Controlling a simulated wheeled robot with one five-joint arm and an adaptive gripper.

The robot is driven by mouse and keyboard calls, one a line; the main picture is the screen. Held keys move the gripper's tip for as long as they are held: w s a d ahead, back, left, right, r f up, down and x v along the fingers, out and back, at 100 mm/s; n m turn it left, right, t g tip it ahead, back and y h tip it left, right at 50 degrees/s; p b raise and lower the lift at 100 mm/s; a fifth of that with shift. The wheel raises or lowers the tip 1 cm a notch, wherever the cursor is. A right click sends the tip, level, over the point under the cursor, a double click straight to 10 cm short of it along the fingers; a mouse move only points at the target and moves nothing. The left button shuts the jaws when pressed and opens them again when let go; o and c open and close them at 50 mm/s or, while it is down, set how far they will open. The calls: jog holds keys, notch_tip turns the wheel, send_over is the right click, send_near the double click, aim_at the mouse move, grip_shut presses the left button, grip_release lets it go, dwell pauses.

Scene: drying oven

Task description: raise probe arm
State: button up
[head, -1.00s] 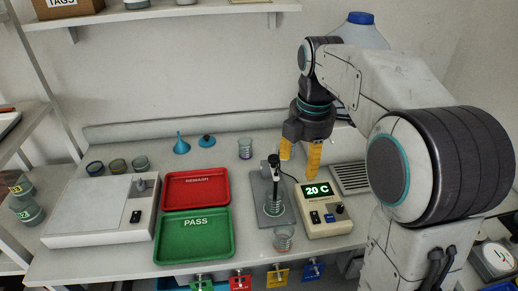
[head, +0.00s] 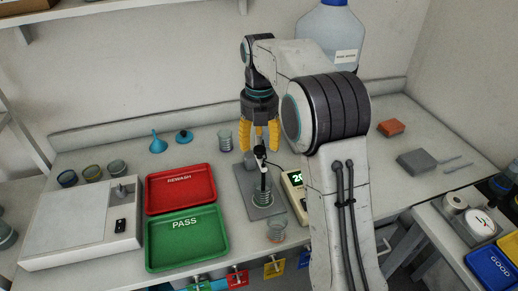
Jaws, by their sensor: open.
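The probe arm (head: 260,153) is a black-topped piece on a stand. Its dark probe points down into a small glass beaker (head: 263,196) on a grey base plate (head: 243,180). My gripper (head: 259,147) points straight down with its two yellow fingers apart, one to each side of the probe arm's top in this view. I cannot tell whether either finger touches it or how the depths compare. A beige meter (head: 293,181) with a lit green display stands right of the plate, partly hidden by my arm.
Left are the red REWASH tray (head: 181,208), the green PASS tray (head: 187,267) and a white instrument (head: 70,230). A beaker (head: 276,232) stands in front of the plate. Another glass (head: 225,138) stands behind, left of my gripper. A big bottle (head: 330,35) is at the back.

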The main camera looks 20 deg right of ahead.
aim_at(259, 161)
jog(key=shift+f, duration=1.4)
jog(key=shift+c, duration=0.5)
grip_shut()
